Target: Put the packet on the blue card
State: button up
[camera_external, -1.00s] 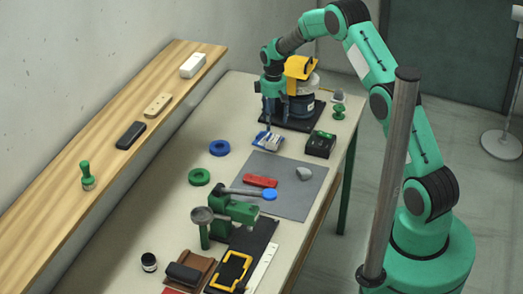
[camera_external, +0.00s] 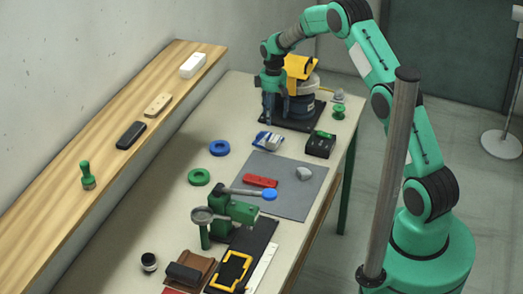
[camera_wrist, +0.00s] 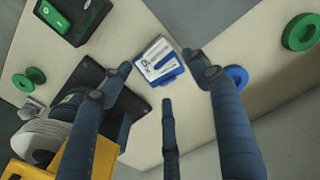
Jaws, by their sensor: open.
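The packet (camera_wrist: 157,57), white with grey and blue marks, lies on the blue card (camera_wrist: 171,76), whose blue shows along the packet's edges in the wrist view. In the external view the packet (camera_external: 271,140) and card appear as a small white and blue patch on the table, just in front of the black machine base. My gripper (camera_external: 269,118) is above and slightly behind them, fingers pointing down. In the wrist view its three dark fingers (camera_wrist: 160,79) are spread apart with nothing between them, clear of the packet.
A machine with a yellow top (camera_external: 300,67) stands close behind my gripper. A black box with a green part (camera_external: 320,145) is to the right of the packet. A grey mat (camera_external: 300,197) lies in front, with a red piece (camera_external: 260,181).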

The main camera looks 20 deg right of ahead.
jog(key=shift+r, duration=0.1)
jog(key=s+d+r+m+t, duration=0.1)
jog(key=s+d+r, duration=0.1)
jog(key=s+r, duration=0.65)
jog(key=s+d+r+m+t, duration=0.15)
jog(key=s+r, duration=0.35)
jog(key=r, duration=0.7)
jog(key=s+d+r+m, duration=0.2)
jog(key=s+r, duration=0.5)
jog(key=r, duration=0.4)
jog(key=s+d+r+m+t, duration=0.1)
jog(key=s+r, duration=0.3)
jog(key=s, duration=0.4)
jog(key=s+d+r+m+t, duration=0.1)
jog(key=s+d+r, duration=0.15)
jog(key=s, duration=0.55)
jog(key=s+m+t, duration=0.1)
jog(key=s+m, duration=0.1)
jog(key=s, duration=1.5)
jog(key=shift+d+f, duration=0.3)
jog(key=shift+d, duration=0.15)
jog(key=shift+m, duration=0.25)
